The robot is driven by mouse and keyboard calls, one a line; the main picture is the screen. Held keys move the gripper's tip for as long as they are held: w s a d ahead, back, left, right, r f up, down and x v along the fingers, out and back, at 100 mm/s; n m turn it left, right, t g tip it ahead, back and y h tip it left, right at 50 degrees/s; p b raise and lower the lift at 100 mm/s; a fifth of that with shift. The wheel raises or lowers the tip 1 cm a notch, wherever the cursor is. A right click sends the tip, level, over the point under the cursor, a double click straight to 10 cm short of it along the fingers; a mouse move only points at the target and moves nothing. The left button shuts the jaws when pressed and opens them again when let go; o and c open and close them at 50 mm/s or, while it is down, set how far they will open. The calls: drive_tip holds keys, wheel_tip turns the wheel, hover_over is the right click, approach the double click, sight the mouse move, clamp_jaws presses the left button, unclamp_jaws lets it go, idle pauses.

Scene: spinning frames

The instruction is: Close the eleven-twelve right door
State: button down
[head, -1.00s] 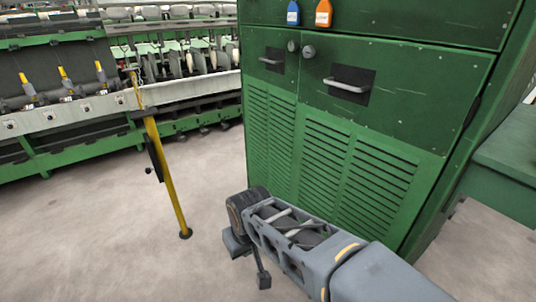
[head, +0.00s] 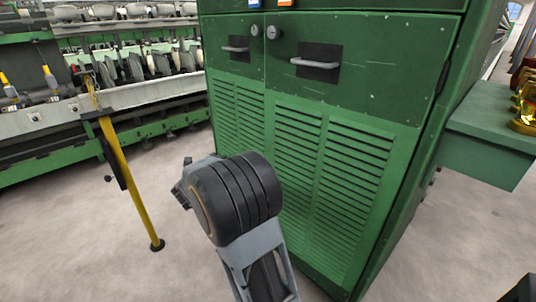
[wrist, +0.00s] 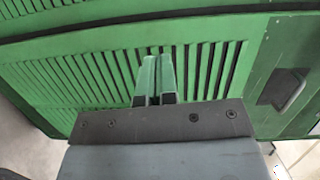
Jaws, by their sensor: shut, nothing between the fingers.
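The green cabinet's right door (head: 385,95) has a grey bar handle (head: 315,63) in a dark recess and louvred slots below. It looks flush or nearly flush with the cabinet front; I cannot tell whether a small gap is left. The narrower left door (head: 228,75) stands beside it. No eleven-twelve label is readable. In the wrist view, my gripper (wrist: 155,78) has its fingers side by side, shut and empty, in front of a louvred green panel (wrist: 95,75). I cannot tell whether they touch it. In the head view my wrist hides the fingers.
A yellow post (head: 128,180) stands on the floor left of my arm. A spinning machine (head: 130,100) runs along the back left. A green ledge (head: 490,125) with shiny golden items (head: 524,105) juts out at the right. The floor at left front is clear.

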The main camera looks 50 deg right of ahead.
sight(272, 146)
drive_tip(key=d+m+g+b, duration=0.1)
drive_tip(key=d, duration=0.4)
drive_tip(key=s+d+f+m+g+b, duration=0.1)
drive_tip(key=d, duration=0.4)
drive_tip(key=s+d+m+g+h+b, duration=0.1)
drive_tip(key=d+g+b, duration=0.1)
drive_tip(key=d, duration=0.3)
drive_tip(key=shift+s+d+f, duration=0.15)
drive_tip(key=shift+d, duration=0.1)
